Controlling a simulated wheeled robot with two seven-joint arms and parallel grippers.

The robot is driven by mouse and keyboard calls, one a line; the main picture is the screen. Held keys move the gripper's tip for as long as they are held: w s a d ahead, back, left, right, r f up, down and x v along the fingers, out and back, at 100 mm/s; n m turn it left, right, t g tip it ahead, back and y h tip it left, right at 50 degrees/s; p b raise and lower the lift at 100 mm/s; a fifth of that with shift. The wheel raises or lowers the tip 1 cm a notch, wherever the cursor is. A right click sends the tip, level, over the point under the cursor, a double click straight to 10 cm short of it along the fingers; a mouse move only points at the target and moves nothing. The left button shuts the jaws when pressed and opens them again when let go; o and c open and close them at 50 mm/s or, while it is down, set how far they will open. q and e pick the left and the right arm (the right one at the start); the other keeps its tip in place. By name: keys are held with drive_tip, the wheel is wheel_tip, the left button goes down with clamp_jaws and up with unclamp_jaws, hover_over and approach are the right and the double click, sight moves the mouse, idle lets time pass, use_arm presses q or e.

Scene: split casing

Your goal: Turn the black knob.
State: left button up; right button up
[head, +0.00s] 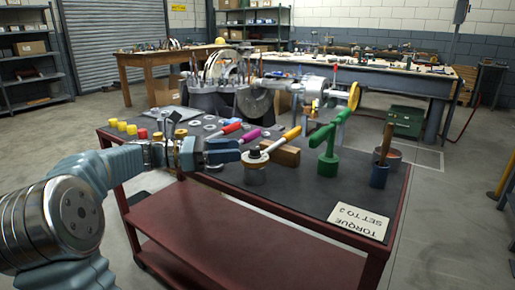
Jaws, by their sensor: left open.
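A small black knob (255,153) sits on top of a short round metal and tan base near the front middle of the cart top. My left gripper (238,150) reaches in from the left. Its blue fingers are open, with the tips pointing right, just left of the knob at about its height. No contact between fingers and knob is clear to see. A yellow-handled tool (287,138) leans close behind the knob on its right. My right gripper is not in view.
The red cart (270,192) has a dark top. Red and magenta handled tools and washers lie behind the gripper. A split casing with a shaft (255,100) stands at the back.

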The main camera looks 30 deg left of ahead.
sight(255, 147)
use_arm(q)
drive_tip(key=x, duration=0.6)
drive_tip(key=shift+w+d, duration=0.2)
drive_tip(key=shift+d, duration=0.1)
drive_tip(key=shift+c, duration=0.5)
drive_tip(key=c, duration=0.9)
drive_tip(key=shift+o, duration=0.2)
